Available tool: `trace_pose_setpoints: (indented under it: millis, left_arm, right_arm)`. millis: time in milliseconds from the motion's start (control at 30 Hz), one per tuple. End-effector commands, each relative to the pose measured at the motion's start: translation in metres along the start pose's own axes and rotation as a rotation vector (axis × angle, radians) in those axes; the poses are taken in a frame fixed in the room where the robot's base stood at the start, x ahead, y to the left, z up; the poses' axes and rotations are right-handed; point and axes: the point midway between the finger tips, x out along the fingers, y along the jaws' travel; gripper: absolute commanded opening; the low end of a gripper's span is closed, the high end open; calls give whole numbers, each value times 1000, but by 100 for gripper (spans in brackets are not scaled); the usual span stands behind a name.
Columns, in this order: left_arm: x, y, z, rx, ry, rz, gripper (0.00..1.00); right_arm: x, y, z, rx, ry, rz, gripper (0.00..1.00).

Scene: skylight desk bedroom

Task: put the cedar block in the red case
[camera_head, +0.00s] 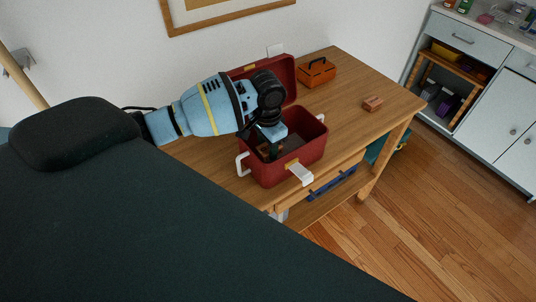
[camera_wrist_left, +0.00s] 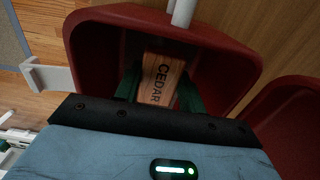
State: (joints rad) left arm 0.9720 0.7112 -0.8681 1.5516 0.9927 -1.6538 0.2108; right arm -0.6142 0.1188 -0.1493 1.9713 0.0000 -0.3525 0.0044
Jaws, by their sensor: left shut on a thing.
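The red case (camera_head: 298,168) stands open on the wooden desk, its lid tilted back on the far side. It also shows in the left wrist view (camera_wrist_left: 226,58). My left gripper (camera_head: 272,150) reaches down into the case from above. In the left wrist view its two dark green fingers (camera_wrist_left: 158,90) are shut on the cedar block (camera_wrist_left: 162,76), a light wooden block marked CEDAR. The block is inside the case's walls; I cannot tell whether it touches the floor. My right gripper is not in view.
A white cabinet (camera_head: 490,80) is at the far right. The desk's right part is mostly clear.

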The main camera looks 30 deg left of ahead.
Motion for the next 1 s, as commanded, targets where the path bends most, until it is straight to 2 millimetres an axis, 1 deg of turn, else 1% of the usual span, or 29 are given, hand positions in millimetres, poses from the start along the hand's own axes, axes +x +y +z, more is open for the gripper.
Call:
trace_pose_setpoints:
  millis: [33, 100, 233, 733, 767, 900, 1000]
  left_arm:
    - [12, 1, 2, -1, -8, 2, 18]
    - [24, 1, 2, -1, -7, 2, 18]
    - [38, 0, 1, -1, -5, 1, 18]
    - [45, 0, 1, 0, -2, 1, 18]
    - [45, 0, 1, 0, -2, 0, 44]
    - [44, 0, 1, 0, -2, 0, 62]
    - [44, 0, 1, 0, -2, 0, 62]
  right_arm:
    - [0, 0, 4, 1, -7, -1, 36]
    - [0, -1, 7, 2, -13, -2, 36]
    - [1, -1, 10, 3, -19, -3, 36]
    - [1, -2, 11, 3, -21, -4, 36]
    - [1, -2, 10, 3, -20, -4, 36]
    - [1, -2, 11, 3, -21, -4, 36]
    - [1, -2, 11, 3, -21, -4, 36]
